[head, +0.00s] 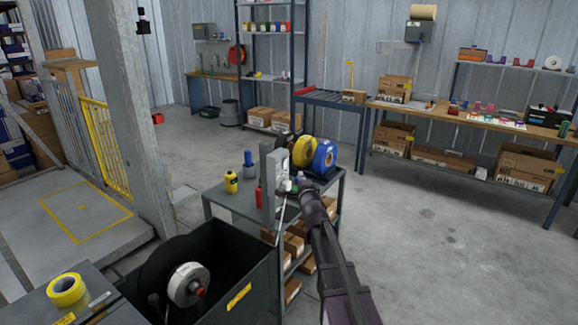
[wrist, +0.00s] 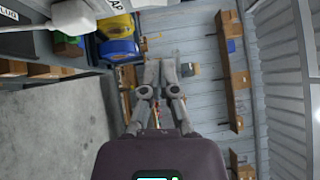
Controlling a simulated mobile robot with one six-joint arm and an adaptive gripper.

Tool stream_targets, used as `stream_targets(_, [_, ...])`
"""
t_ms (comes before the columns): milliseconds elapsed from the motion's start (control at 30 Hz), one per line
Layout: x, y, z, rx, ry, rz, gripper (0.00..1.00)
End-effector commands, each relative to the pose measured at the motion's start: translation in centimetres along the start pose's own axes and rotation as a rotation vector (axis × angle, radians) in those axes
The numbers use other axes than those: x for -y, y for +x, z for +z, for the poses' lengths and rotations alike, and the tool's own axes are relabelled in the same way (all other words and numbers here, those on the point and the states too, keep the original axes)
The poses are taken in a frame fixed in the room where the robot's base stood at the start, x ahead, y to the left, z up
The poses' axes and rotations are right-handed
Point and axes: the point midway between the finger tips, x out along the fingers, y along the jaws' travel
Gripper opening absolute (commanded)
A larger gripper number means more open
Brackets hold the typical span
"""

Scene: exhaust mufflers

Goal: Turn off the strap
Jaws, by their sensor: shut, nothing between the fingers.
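My gripper (wrist: 161,66) is shut and empty in the wrist view, its two grey fingers side by side. In the head view my gripper (head: 297,184) is beside a grey upright panel (head: 268,185) on a small cart. Small light parts show on the panel's right side. In the wrist view a white rounded part on a rod (wrist: 68,17) is at the upper left, apart from the fingers, with cut-off lettered labels near it. I cannot tell which part is the strap control. My arm hides part of the cart.
Yellow (head: 304,151) and blue (head: 324,157) reels stand behind the panel. A yellow bottle (head: 231,182) and a red one (head: 259,197) stand left of it. A dark open bin (head: 244,278) with a white reel (head: 188,285) is in front. Floor on the right is clear.

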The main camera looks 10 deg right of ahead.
Motion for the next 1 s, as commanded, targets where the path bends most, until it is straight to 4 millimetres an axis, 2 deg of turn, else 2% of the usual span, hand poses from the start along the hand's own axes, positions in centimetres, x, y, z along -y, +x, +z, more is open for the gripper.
stream_targets(33, [0.0,1.2,0.0,0.0,0.0,0.0,0.0])
stream_targets(300, [0.0,5.4,0.0,0.0,0.0,0.0,0.0])
stream_targets(1000, [0.0,7.5,2.6,0.0,0.0,0.0,0.0])
